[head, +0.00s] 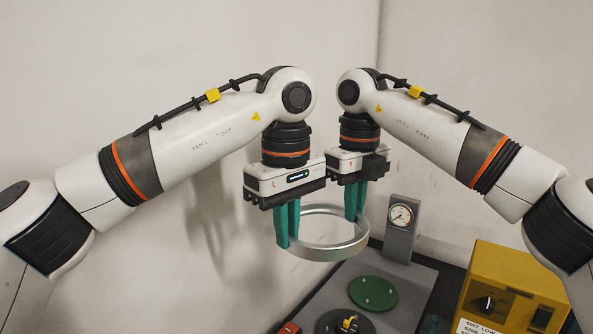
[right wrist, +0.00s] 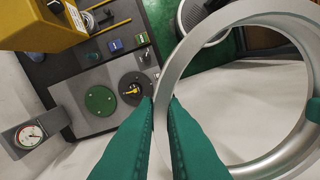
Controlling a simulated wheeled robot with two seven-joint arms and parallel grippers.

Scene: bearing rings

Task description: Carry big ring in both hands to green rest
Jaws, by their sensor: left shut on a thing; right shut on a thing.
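The big ring (head: 330,254) is a wide silver metal band, held about level in the air in the head view. My left gripper (head: 287,238) is shut on its left side with teal fingers. My right gripper (head: 356,215) is shut on its far right side. The right wrist view shows the ring wall (right wrist: 178,62) between my right fingertips (right wrist: 162,102). The green rest (head: 373,293) is a round green disc with small pins on a grey plate. It lies below and to the right of the ring, apart from it, and also shows in the right wrist view (right wrist: 100,101).
A dark disc with a yellow piece (head: 345,323) sits in front of the green rest. A dial gauge on a grey post (head: 401,216) stands behind it. A yellow box with a knob (head: 512,280) stands at the right. A pale wall (head: 120,60) is at the left and back.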

